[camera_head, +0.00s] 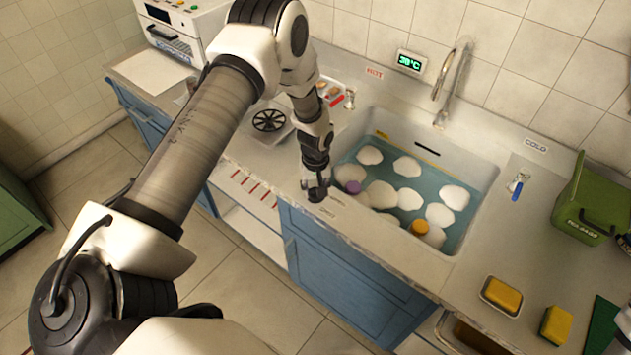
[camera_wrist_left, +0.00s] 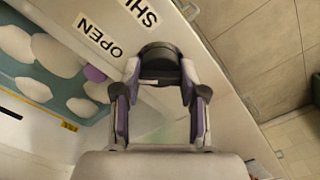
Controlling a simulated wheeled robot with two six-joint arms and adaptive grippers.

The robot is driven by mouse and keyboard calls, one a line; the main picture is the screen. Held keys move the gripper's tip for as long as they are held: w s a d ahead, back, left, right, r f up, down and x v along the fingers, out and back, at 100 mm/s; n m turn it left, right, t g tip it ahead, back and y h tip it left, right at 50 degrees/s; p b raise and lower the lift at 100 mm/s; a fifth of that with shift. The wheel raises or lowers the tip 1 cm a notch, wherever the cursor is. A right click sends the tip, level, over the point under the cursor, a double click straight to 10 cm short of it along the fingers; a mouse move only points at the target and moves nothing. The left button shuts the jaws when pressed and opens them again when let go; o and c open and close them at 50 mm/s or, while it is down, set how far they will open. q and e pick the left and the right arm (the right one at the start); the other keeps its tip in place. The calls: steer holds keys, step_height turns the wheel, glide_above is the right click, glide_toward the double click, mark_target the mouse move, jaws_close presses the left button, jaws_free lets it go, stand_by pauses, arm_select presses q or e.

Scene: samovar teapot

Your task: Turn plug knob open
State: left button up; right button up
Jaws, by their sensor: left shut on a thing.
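My left gripper (camera_head: 317,190) reaches down to the front rim of the sink counter. In the left wrist view its fingers (camera_wrist_left: 160,78) are closed around the dark plug knob (camera_wrist_left: 161,60), one on each side. The knob's lower part is hidden by the fingers. A label reading OPEN (camera_wrist_left: 100,36) lies on the pale counter rim beside the knob. In the head view the gripper mostly covers the knob.
The sink (camera_head: 463,181) holds bluish water with several white foam clumps, a purple item (camera_head: 353,187) and an orange item (camera_head: 419,227). A faucet (camera_head: 446,100) stands behind it. Yellow sponges (camera_head: 502,295) and a green box (camera_head: 590,203) are at right. A burner (camera_head: 268,121) is left of the arm.

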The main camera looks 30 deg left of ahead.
arm_select(q)
steer(key=o, duration=1.1)
steer(key=shift+o, duration=0.2)
steer(key=shift+r, duration=0.15)
step_height(320, 180, up, 12)
steer(key=shift+f, duration=0.25)
